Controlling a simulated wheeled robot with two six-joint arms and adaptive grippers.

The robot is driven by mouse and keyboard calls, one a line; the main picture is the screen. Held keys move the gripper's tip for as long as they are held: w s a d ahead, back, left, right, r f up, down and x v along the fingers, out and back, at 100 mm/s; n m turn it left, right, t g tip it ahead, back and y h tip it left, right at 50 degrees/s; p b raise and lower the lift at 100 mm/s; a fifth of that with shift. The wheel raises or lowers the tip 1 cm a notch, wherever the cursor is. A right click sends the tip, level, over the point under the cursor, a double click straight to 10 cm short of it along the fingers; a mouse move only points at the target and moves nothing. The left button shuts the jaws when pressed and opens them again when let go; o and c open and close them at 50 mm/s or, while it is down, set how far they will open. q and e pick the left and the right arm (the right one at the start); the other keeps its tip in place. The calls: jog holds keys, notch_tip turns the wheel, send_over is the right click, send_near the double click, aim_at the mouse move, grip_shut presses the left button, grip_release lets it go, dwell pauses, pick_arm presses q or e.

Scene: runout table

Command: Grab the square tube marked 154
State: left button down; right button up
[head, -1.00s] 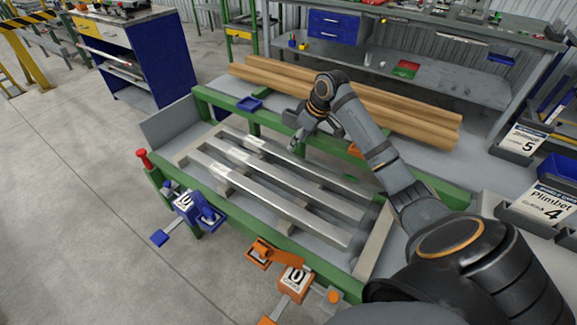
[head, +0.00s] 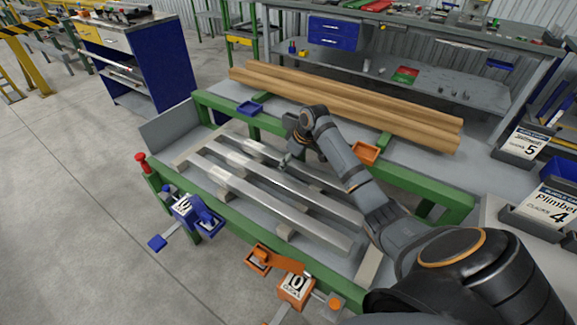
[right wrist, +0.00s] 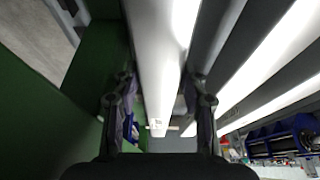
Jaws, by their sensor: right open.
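Three pale metal square tubes lie side by side on the runout table (head: 455,207): a front tube (head: 290,215), a middle tube (head: 270,179) and a back tube (head: 256,151). My right gripper (head: 284,163) is low by the back tube. In the right wrist view my right gripper (right wrist: 162,105) is open, with its fingers either side of one tube (right wrist: 160,60) that runs beside green framing. That tube bears a small label (right wrist: 157,124), too small to read. I cannot read 154 on any tube. My left gripper is out of view.
Wooden beams (head: 340,105) lie behind the green rail. A blue tray (head: 249,107) and an orange tray (head: 365,152) sit near that rail. A blue clamp-like device (head: 205,216) and an orange one (head: 294,289) stand along the front edge.

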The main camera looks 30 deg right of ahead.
jog(key=shift+c, duration=0.7)
grip_shut()
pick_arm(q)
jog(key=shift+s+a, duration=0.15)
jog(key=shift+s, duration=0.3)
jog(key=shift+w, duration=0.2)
pick_arm(e)
jog(key=shift+r, duration=0.15)
